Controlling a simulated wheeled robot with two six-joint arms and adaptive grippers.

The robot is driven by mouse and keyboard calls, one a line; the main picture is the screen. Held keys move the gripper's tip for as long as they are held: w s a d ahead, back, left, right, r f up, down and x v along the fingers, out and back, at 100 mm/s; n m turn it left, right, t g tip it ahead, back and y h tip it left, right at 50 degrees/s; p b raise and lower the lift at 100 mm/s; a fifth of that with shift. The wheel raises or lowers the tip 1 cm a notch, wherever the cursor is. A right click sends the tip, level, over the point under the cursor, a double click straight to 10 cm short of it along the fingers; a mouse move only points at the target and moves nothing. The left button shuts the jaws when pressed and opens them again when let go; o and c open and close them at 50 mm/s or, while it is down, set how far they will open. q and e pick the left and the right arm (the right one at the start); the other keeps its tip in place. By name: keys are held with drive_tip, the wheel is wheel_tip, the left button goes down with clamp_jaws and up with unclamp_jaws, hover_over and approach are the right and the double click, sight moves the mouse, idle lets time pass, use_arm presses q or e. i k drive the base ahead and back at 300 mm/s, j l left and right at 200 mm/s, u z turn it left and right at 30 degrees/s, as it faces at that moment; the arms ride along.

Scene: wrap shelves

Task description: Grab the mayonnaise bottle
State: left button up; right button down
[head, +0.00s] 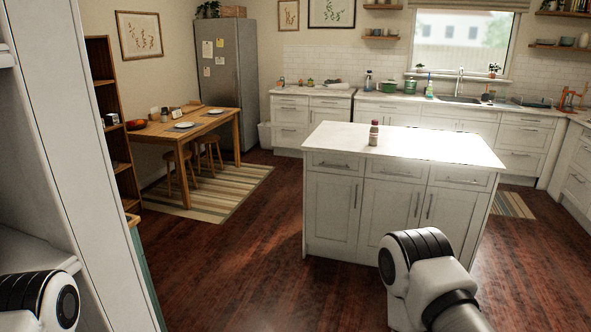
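A small bottle (374,133) with a dark reddish body and a pale label stands upright on the white top of the kitchen island (430,146). It is the only bottle on the island; its label is too small to read, so I cannot tell if it is mayonnaise. Part of my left arm shows at the lower left edge and part of my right arm at the bottom right. Neither gripper is in view. The bottle is well ahead of me across the floor, with nothing touching it.
A white shelf unit (85,150) stands close on my left. Wood floor (235,245) is clear up to the island. A dining table (196,127) with stools stands at the left beside a grey fridge (228,80). A green-tinted spray bottle (429,88) stands on the back counter.

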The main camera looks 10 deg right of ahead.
sight(374, 131)
drive_tip(key=i+l+z, duration=0.3)
drive_tip(key=i+z, duration=0.2)
drive_tip(key=i, duration=0.4)
drive_tip(key=i+z, duration=0.5)
drive_tip(key=i, duration=0.45)
